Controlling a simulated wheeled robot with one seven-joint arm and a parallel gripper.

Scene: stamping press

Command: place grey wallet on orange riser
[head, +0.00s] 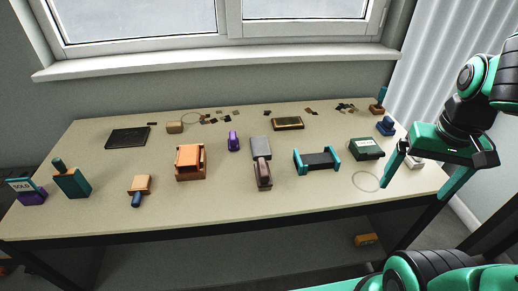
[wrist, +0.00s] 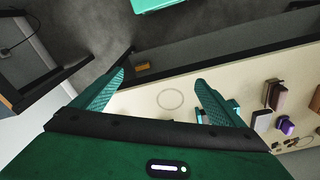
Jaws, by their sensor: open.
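The grey wallet (head: 260,147) looks like a flat grey rectangle near the middle of the table, just behind a brown stand-like piece (head: 264,178). Whether the two touch is unclear. It also shows in the wrist view (wrist: 262,121). The orange riser (head: 190,158) appears to be the boxy orange piece left of the wallet, with a purple object between them. My gripper (head: 412,189) is open and empty at the table's right end, well right of both things. Its two teal fingers show in the wrist view (wrist: 163,68), spread apart.
A teal-ended dark cradle (head: 317,160) and a dark green box (head: 367,148) stand between my gripper and the wallet. The purple object (head: 233,140) stands left of the wallet. A thin ring outline (head: 366,181) marks bare tabletop near my gripper. The window is behind the table.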

